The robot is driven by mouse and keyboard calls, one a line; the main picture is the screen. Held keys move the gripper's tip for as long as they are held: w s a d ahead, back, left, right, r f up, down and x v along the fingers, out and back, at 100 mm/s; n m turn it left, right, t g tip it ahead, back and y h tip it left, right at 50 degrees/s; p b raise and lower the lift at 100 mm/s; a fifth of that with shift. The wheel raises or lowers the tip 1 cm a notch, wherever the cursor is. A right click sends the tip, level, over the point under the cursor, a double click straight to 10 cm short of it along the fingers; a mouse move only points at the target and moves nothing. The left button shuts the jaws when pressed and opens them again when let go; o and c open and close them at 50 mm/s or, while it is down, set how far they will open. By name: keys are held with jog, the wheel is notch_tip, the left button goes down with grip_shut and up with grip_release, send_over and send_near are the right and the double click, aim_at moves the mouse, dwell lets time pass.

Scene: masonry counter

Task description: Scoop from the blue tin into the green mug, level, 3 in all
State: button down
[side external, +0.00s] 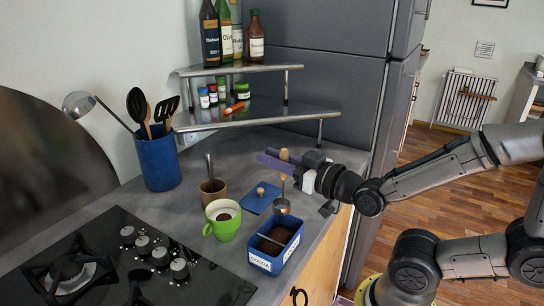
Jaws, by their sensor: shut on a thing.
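My gripper (283,163) is shut on the handle of a metal scoop, whose wooden end sticks up between the fingers. The scoop (282,207) hangs upright with its bowl just above and behind the blue tin; I cannot tell what is in the bowl. The blue tin (263,263), labelled COCOA, is open with dark brown powder inside and a thin bar across its top. The green mug (222,230) stands to the left of the tin, with its handle to the left and some brown stuff inside its pale interior.
A blue lid (256,205) with a wooden knob lies behind the tin. A brown cup (212,191) holding a metal utensil stands behind the mug. A blue utensil crock (158,163) and a gas hob (115,270) are at left. A metal shelf (262,119) with jars stands behind.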

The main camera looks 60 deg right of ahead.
notch_tip(320, 180, down, 10)
jog(key=shift+f, duration=0.2)
dwell(1.2)
jog(key=shift+r, duration=0.1)
dwell(0.4)
